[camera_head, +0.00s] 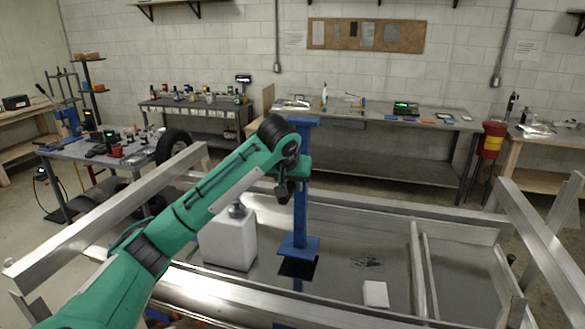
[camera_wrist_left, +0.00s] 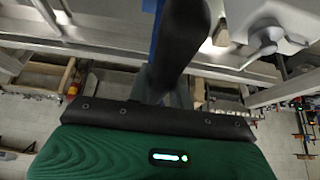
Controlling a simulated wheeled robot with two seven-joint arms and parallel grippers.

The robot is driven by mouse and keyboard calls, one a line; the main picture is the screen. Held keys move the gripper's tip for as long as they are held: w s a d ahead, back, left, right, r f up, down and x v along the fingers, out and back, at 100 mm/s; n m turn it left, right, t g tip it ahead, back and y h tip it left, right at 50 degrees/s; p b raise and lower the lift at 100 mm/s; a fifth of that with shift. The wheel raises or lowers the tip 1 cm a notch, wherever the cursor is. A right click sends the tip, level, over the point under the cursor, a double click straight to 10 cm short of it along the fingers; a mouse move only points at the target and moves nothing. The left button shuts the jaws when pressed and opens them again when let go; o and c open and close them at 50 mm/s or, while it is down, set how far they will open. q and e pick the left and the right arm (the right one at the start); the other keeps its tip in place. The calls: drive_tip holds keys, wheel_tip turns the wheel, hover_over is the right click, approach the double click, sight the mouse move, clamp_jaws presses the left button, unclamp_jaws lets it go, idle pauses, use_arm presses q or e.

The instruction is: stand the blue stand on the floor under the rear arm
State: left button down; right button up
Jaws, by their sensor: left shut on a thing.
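The blue stand (camera_head: 300,200) is upright, with a flat top plate and a square base plate, near the middle of the head view. My left gripper (camera_head: 287,190) is shut on its post, below the top plate. The base appears above the shiny trailer bed, with a dark shadow or reflection below it. In the left wrist view a strip of the blue stand (camera_wrist_left: 156,38) shows behind a dark finger. Sloping aluminium arms stand at the left (camera_head: 110,215) and right (camera_head: 545,235); I cannot tell which is the rear arm. My right gripper is out of view.
A white container (camera_head: 230,243) with a grey knob stands left of the stand. A small white block (camera_head: 376,294) lies to the right on the trailer bed (camera_head: 340,285). Low aluminium rails surround the bed. A long workbench (camera_head: 385,160) is behind.

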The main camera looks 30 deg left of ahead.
use_arm(q)
drive_tip(key=shift+s+d+f+p, duration=0.15)
drive_tip(key=shift+f+p, duration=0.6)
drive_tip(key=shift+f, duration=1.15)
drive_tip(key=c, duration=1.5)
unclamp_jaws()
drive_tip(key=shift+s+f, duration=0.1)
drive_tip(key=shift+f, duration=0.3)
drive_tip(key=shift+o, duration=1.2)
drive_tip(key=shift+r, duration=0.15)
